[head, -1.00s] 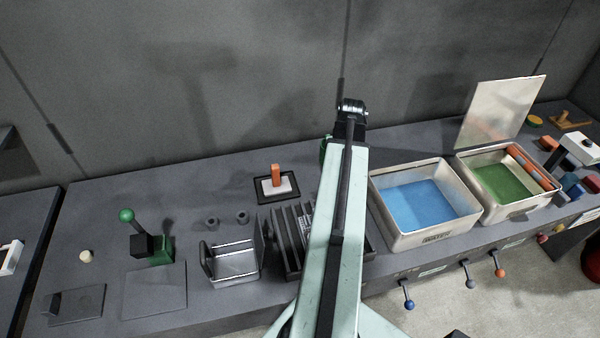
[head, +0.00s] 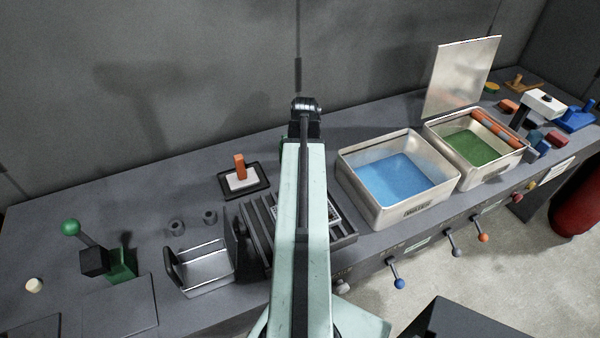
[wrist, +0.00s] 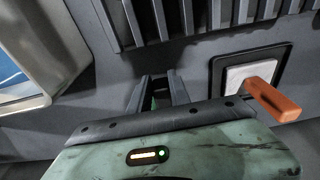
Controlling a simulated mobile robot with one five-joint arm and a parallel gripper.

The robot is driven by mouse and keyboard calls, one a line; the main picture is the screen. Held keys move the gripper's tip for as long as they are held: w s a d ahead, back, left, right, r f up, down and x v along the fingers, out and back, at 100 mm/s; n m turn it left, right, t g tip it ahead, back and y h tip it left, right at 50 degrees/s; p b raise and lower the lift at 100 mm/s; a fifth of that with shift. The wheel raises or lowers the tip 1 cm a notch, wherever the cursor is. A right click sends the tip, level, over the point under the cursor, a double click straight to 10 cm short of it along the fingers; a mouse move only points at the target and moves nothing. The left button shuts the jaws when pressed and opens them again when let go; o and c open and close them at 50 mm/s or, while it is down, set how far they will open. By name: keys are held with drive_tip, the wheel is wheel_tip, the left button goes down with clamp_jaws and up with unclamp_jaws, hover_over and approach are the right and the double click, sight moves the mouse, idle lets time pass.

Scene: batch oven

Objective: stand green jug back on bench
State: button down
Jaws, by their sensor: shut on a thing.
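My gripper (wrist: 160,88) shows in the wrist view with its two dark fingers close together over the bench. Between them is a small sliver of green, which fits the green jug (wrist: 154,103); the rest of it is hidden by the fingers and gripper body. In the head view my arm covers the gripper and nearly all of the jug. I cannot tell the jug's tilt or whether it touches the bench. The grey bench (head: 130,185) runs along the wall.
A slotted rack (head: 258,232) and an orange-handled block on a black-framed pad (head: 245,180) lie near my arm. A bin with blue inside (head: 400,180) and one with green inside (head: 470,145) stand right. A green-knobbed lever (head: 72,228) stands left. Bare bench lies behind the lever.

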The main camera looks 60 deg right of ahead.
wheel_tip(320, 180, down, 3)
drive_tip(key=shift+f+b, duration=0.1)
drive_tip(key=shift+b, duration=0.95)
drive_tip(key=shift+r, duration=0.25)
drive_tip(key=shift+f, duration=0.2)
drive_tip(key=c, duration=1.2)
unclamp_jaws()
drive_tip(key=shift+r, duration=0.1)
wheel_tip(320, 180, up, 12)
drive_tip(key=s+p, duration=0.1)
drive_tip(key=p, duration=1.1)
drive_tip(key=shift+s+a, duration=0.15)
drive_tip(key=shift+a, duration=0.3)
